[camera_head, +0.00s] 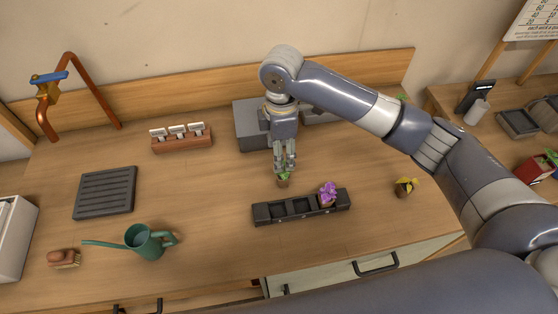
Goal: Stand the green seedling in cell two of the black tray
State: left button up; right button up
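The green seedling (283,179) is a small leafy plant in a brownish plug, upright just behind the black tray (302,218). The tray has a row of cells; the left and middle ones look empty, and a purple flower (328,192) stands in the right one. My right gripper (285,168) points down with its fingertips at the top of the seedling. The fingers show a narrow gap, but I cannot tell whether they grip the plant or whether it touches the bench. My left gripper is out of view.
A green watering can (146,242), a brush (64,258) and a dark ribbed mat (105,192) are at left. A label holder (182,143) and grey box (248,128) stand behind. The bench between mat and tray is clear.

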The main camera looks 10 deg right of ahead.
aim_at(283, 174)
notch_tip(283, 174, down, 5)
jog(key=shift+s+d+p, duration=0.1)
jog(key=shift+s+p, duration=0.05)
jog(key=shift+p, duration=0.45)
jog(key=shift+f, duration=0.3)
jog(key=f, duration=0.1)
jog(key=f+p, duration=0.1)
jog(key=f, duration=0.1)
jog(key=f+p, duration=0.1)
jog(key=shift+w+d+f, duration=0.2)
jog(key=shift+d+f, duration=0.15)
jog(key=shift+f, duration=0.05)
jog(key=shift+w, duration=0.1)
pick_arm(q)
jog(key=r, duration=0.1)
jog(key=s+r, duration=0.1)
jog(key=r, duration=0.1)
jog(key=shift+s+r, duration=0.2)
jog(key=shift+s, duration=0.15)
pick_arm(e)
jog(key=c, duration=1.2)
jog(key=shift+c, duration=0.2)
